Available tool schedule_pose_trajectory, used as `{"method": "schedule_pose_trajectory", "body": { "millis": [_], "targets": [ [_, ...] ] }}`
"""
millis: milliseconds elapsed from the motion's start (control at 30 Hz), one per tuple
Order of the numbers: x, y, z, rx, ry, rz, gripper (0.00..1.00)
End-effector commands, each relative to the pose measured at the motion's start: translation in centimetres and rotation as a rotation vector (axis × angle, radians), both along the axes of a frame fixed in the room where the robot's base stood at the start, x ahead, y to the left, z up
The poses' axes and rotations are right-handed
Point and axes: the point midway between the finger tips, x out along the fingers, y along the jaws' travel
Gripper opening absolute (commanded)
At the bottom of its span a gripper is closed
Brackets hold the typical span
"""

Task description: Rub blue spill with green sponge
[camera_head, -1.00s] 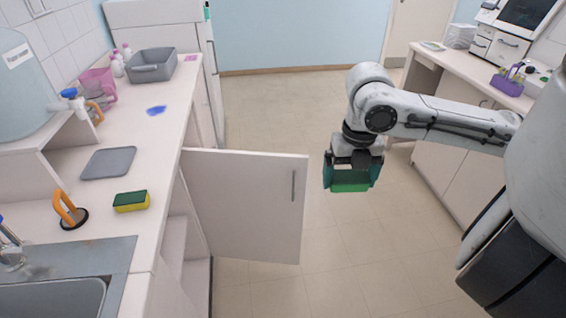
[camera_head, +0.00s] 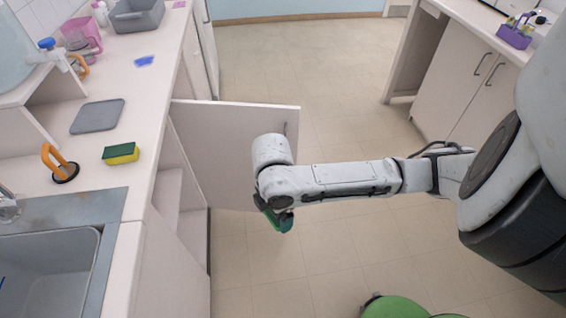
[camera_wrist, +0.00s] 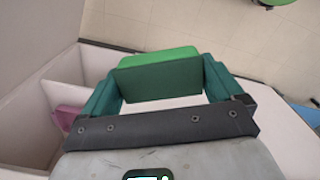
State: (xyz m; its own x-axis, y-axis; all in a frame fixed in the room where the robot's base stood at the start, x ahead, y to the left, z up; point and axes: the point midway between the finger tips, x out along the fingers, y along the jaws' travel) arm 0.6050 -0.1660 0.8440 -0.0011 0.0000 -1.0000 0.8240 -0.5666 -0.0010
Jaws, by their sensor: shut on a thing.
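The blue spill (camera_head: 144,62) is a small smear on the left counter, near its right edge, in the head view. My gripper (camera_head: 277,219) is low beside the open cabinet door, out over the floor and away from the spill. It is shut on a green sponge (camera_head: 286,222), which my wrist partly hides. In the wrist view, the green sponge (camera_wrist: 158,73) is a plain green block spanning the teal fingers of my gripper (camera_wrist: 160,82). A second sponge (camera_head: 121,153), yellow with a dark green top, lies on the counter near the sink.
The open cabinet door (camera_head: 215,150) juts out from the left counter close to my arm. A grey tray (camera_head: 98,117), an orange-handled tool (camera_head: 60,165) and a grey bin (camera_head: 137,15) occupy the counter. A green stool (camera_head: 392,307) stands on the floor below.

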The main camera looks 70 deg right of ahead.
Motion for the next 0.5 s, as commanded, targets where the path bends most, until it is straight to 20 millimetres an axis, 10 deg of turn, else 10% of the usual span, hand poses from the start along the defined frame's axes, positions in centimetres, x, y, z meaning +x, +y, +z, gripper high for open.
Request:
{"method": "schedule_pose_trajectory", "body": {
  "millis": [200,500],
  "targets": [
    [5.7,7.1,-8.2,0.005,0.006,-0.402,0.69],
    [9.8,12.6,-14.9,0.001,0.005,-0.754,0.70]
  ]
}}
